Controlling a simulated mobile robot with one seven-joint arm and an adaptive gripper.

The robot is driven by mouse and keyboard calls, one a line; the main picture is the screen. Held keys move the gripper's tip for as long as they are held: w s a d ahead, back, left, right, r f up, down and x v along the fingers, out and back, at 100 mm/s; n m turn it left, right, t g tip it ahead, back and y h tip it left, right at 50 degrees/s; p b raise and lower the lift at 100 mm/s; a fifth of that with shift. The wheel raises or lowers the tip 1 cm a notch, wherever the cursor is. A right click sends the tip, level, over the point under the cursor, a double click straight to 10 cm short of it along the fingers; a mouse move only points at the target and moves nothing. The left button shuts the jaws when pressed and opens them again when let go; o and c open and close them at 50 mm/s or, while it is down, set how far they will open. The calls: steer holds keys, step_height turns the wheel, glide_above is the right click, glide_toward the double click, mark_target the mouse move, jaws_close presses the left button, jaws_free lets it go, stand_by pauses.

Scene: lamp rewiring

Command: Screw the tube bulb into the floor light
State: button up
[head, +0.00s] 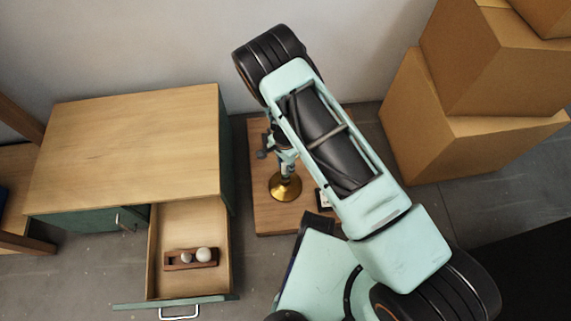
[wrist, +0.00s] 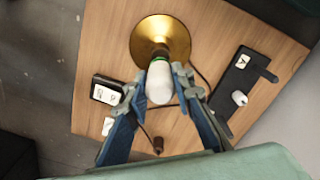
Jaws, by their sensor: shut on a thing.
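My gripper (wrist: 160,84) is shut on a white elongated bulb, the tube bulb (wrist: 160,88), with one finger on each side of it. The floor light (wrist: 166,34) is a brass, round-based lamp on a wooden board. The bulb's collar end points at the middle of the brass and overlaps it in the wrist view; I cannot tell how deep it sits in the socket. In the head view my gripper (head: 284,156) is above the brass floor light (head: 285,188), and the bulb is hidden or too small to make out.
The wooden board (wrist: 85,68) also carries a black box (wrist: 108,88) with white labels, a black strip (wrist: 238,78), a white plug-like piece (wrist: 239,98) and a dark cord. Cardboard boxes (head: 420,140) stand right.

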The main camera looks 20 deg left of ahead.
steer(key=shift+f+b, duration=1.55)
steer(key=shift+f, duration=0.55)
steer(key=shift+f+b, duration=0.15)
steer(key=shift+b, duration=0.2)
steer(key=o, duration=0.3)
steer(key=c, duration=0.3)
steer(key=m+b, duration=0.1)
steer(key=m, duration=0.5)
steer(key=shift+c, duration=0.2)
steer(key=shift+m, duration=1.1)
